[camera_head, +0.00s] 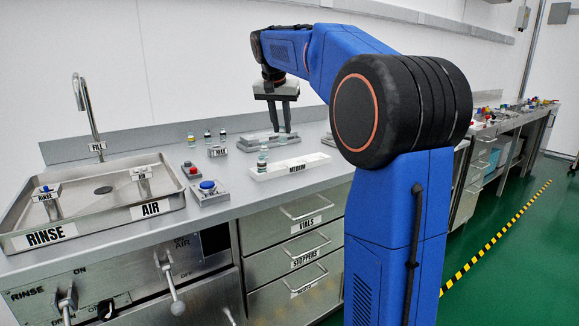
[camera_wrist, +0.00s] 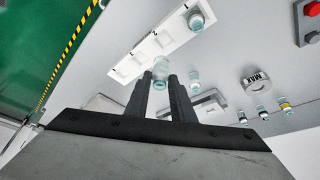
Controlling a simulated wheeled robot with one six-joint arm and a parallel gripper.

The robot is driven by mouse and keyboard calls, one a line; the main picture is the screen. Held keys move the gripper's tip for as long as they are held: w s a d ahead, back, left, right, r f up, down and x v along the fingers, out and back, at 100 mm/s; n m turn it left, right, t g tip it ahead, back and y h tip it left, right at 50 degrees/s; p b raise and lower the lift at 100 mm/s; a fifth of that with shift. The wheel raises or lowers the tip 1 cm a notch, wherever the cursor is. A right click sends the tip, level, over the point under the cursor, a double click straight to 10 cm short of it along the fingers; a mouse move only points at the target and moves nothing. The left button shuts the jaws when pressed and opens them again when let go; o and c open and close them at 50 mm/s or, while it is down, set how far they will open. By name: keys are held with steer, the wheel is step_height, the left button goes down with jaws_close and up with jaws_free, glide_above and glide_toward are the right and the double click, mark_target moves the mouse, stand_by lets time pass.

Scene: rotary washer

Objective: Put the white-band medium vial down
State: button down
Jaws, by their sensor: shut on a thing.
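My gripper (camera_head: 280,128) is shut on a small clear vial (camera_wrist: 160,69) with a pale teal tint, held between the fingertips. In the wrist view the vial overlaps the edge of the white tray (camera_wrist: 132,62); whether it touches anything below is unclear. In the head view the tray (camera_head: 308,166), labelled MEDIUM, lies in front of the gripper. A similar vial (camera_head: 262,160) stands at the tray's left end and also shows in the wrist view (camera_wrist: 196,20). The band on the held vial is too small to make out.
A metal fixture (camera_head: 256,144) lies behind the tray. Several small vials (camera_head: 207,137) stand behind the MAX block (camera_head: 217,152). Another clear vial shape (camera_wrist: 195,80) shows beside the right finger.

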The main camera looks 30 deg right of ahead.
steer(key=shift+f, duration=4.4)
steer(key=shift+f, duration=0.1)
steer(key=c, duration=1.5)
jaws_free()
steer(key=v, duration=1.2)
steer(key=shift+a, duration=0.1)
